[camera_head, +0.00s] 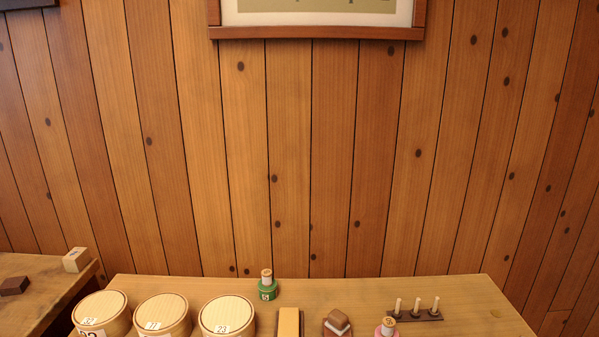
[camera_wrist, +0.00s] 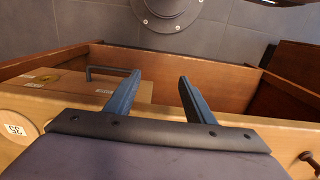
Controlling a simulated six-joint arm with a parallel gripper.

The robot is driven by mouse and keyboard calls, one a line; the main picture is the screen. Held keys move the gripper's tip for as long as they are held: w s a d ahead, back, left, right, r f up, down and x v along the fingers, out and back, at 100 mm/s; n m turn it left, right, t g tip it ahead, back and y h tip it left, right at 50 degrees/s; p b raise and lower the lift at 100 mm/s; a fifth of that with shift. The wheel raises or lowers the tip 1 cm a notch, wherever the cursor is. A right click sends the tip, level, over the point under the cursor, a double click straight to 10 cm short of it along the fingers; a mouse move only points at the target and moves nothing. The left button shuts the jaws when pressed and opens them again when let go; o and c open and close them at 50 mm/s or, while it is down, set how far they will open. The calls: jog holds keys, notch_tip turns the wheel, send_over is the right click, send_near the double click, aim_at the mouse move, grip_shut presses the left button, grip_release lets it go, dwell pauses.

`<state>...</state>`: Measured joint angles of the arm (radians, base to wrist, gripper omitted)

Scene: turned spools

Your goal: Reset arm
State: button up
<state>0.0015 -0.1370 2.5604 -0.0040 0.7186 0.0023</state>
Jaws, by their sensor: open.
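My gripper (camera_wrist: 158,88) shows in the wrist view with its two dark blue fingers apart and nothing between them. Beyond the fingers are a wooden board edge, a grey tiled floor and a round grey plate. My gripper and arm do not show in the head view. The head view looks over a wooden table (camera_head: 370,290) in front of a plank wall. A green spool (camera_head: 267,289) stands upright near the table's back edge. A pink spool (camera_head: 386,327) is partly cut off at the bottom edge.
Three round lidded boxes (camera_head: 228,315) with number labels stand at the table's left. A yellow-topped block (camera_head: 289,322), a brown and white piece (camera_head: 337,322) and a dark pegged rack (camera_head: 416,314) stand further right. A side table (camera_head: 40,285) is at far left. The table's back right is clear.

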notch_tip(320, 180, up, 13)
jog(key=p, duration=1.2)
jog(key=shift+r, duration=0.2)
